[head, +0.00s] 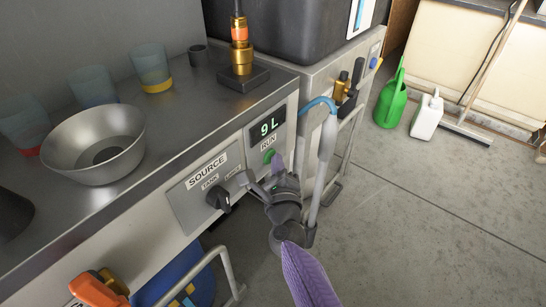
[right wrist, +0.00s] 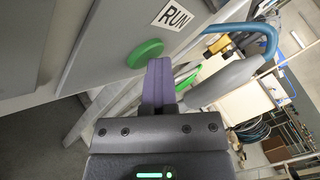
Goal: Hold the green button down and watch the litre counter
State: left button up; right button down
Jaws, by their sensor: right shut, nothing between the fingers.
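The green button (head: 269,155) is on the grey front panel under the RUN label; it also shows in the right wrist view (right wrist: 146,53). The litre counter (head: 267,128) above it reads 9 L in green. My right gripper (head: 278,162) is shut and empty, its purple fingers together. Its fingertips are right beside the button, at its lower right edge in the wrist view (right wrist: 160,66). I cannot tell whether they touch it or whether the button is pressed in. My left gripper is not in view.
A black SOURCE knob (head: 218,197) is left of the button. A grey hose wand with a blue hooked end (head: 325,150) hangs close right of my gripper. A metal bowl (head: 95,145) and cups stand on the counter. A green watering can (head: 391,102) stands on the floor, right.

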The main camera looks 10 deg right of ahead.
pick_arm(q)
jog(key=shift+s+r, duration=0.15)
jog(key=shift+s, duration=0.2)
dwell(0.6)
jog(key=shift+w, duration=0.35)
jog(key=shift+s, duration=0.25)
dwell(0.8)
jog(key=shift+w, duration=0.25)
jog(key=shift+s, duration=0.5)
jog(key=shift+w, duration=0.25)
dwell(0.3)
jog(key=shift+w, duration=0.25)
